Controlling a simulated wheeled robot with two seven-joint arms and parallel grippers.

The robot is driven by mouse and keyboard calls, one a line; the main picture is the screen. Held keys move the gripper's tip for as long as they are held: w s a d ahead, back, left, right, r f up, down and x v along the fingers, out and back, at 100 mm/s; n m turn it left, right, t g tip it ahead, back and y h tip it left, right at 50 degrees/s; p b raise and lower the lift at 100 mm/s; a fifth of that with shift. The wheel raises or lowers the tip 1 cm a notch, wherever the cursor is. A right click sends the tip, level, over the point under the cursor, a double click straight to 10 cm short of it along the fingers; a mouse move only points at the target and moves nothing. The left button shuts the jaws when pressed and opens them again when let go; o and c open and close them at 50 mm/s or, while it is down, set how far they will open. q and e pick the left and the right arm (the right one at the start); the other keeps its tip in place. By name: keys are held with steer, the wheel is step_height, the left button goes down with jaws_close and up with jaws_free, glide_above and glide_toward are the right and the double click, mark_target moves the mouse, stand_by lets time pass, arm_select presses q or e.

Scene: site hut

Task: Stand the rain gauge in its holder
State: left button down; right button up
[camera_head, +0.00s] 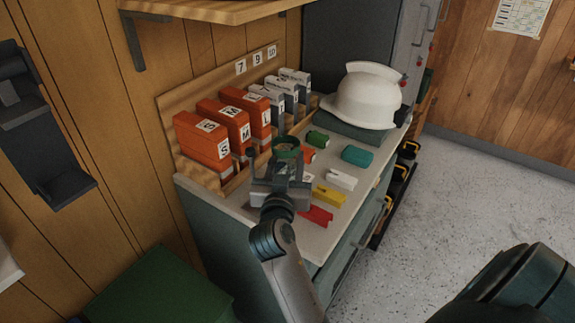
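A green, round, open-topped thing (286,143), which I take for the rain gauge, shows upright at the fingertips of my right gripper (283,162). The grey fingers stand on both sides of it and appear shut on it, over the left part of the counter. Its lower part is hidden by the gripper. No holder is clearly recognisable; a dark grey bracket (45,135) with a ledge at its bottom is on the wall at the far left, but I cannot tell whether it is the holder. My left gripper is not in view.
The counter (240,203) carries a wooden rack with orange boxes (203,140) and grey boxes (285,93). Small teal (357,156), white (341,179), yellow (329,196) and red (318,215) blocks lie right of the gripper. A white helmet (365,98) sits behind. A green box (160,290) stands below left.

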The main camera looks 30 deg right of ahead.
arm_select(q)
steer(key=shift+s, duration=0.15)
arm_select(e)
steer(key=shift+f, duration=0.9)
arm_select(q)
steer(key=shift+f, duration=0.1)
arm_select(e)
steer(key=shift+f, duration=0.1)
steer(key=o, duration=1.1)
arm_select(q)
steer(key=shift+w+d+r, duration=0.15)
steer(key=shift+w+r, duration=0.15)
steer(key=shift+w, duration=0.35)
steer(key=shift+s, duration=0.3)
